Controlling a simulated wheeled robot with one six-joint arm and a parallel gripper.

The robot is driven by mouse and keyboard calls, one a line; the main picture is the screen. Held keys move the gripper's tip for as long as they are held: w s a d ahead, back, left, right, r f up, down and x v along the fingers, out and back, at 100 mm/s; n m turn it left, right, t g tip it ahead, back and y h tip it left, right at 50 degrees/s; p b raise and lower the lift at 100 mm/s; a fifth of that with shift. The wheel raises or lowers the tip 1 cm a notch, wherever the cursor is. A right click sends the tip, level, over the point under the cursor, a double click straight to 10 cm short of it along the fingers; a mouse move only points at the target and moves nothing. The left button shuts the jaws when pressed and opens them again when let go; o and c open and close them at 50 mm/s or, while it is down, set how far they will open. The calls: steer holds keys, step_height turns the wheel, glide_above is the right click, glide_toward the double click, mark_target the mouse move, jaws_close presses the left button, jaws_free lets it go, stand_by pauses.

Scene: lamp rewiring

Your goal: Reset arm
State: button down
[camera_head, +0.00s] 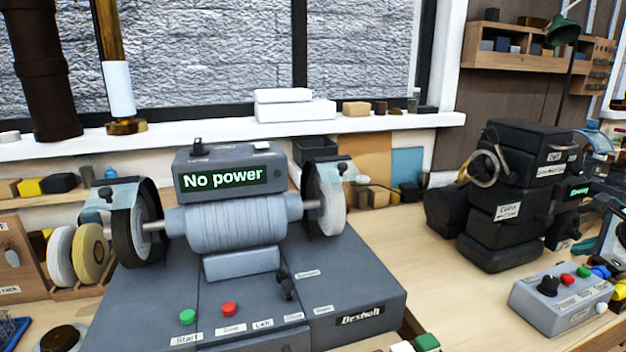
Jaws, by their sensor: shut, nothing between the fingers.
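My arm and my gripper do not show in the head view. A grey bench grinder (235,225) stands on the workbench at the left and middle. Its display (222,178) reads "No power" in green letters. A dark wheel (138,228) is on its left end and a pale wheel (330,200) on its right end. A green button (187,317), a red button (229,309) and a small black lever (286,284) are on its base.
A black machine (505,200) stands at the right, with a grey control box (562,300) in front. Spare discs (75,255) stand in a rack at the left. A windowsill (380,122) with boxes runs behind. Bare wood (400,245) lies between the machines.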

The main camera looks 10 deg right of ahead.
steer(key=a+n, duration=0.1)
steer(key=a, duration=0.1)
steer(key=a+n+y, duration=0.1)
steer(key=a, duration=0.1)
steer(key=s+a+f+n+g+y, duration=0.1)
steer(key=a+n, duration=0.1)
steer(key=shift+s+a+f, duration=0.1)
steer(key=shift+a, duration=0.15)
steer(key=s+a+r+n+g, duration=0.2)
steer(key=a+n, duration=0.6)
steer(key=a, duration=0.4)
steer(key=s+a+r+n+g, duration=0.2)
steer(key=s+a+n, duration=0.3)
steer(key=a+n, duration=0.3)
steer(key=s+a+r+n+g, duration=0.2)
steer(key=a+n, duration=0.6)
steer(key=a, duration=0.8)
steer(key=shift+s+a+r, duration=0.15)
steer(key=shift+s+r, duration=0.15)
steer(key=shift+s, duration=0.9)
steer(key=shift+g, duration=0.3)
